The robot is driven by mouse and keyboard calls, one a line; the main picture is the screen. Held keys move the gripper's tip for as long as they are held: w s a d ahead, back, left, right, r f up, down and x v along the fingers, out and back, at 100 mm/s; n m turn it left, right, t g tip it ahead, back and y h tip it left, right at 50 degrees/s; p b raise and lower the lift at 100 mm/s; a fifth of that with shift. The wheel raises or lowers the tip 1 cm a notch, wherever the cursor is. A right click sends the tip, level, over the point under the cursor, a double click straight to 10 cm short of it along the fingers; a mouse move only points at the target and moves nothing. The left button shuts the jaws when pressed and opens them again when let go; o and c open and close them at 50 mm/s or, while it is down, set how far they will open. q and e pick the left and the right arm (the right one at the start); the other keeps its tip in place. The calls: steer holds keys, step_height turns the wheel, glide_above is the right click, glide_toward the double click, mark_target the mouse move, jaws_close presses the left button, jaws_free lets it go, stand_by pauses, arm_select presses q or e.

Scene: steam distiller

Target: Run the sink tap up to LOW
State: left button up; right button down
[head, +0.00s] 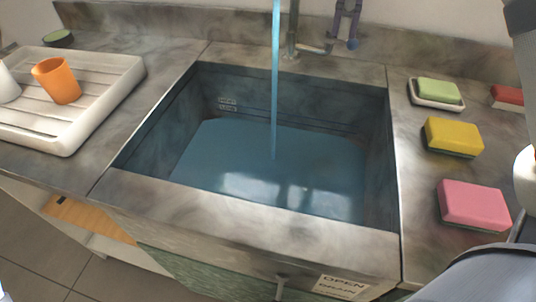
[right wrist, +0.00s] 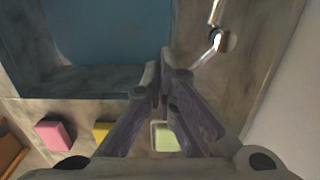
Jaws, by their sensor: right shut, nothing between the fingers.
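The sink basin (head: 378,150) holds blue water (head: 235,165), and a blue stream (head: 275,80) falls into it from above the head view. The grey tap post (head: 291,35) stands behind the basin; its spout outlet is out of the head view. A short tap lever (head: 312,48) points right from the post. The tap (right wrist: 222,40) also shows in the right wrist view. My right gripper (head: 342,44) is shut and empty beside the lever's free end; whether they touch is unclear. Its fingertips (right wrist: 160,70) meet in the right wrist view. My left gripper is not in view.
Green soap on a white dish (head: 438,104), a yellow sponge (head: 453,135), a pink sponge (head: 474,203) and a red block (head: 507,96) lie right of the sink. A white rack (head: 115,85) with an orange cup (head: 57,80) stands left. An OPEN DRAIN label (head: 341,287) is in front.

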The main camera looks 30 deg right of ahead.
steer(key=shift+f, duration=2)
stand_by(6.0)
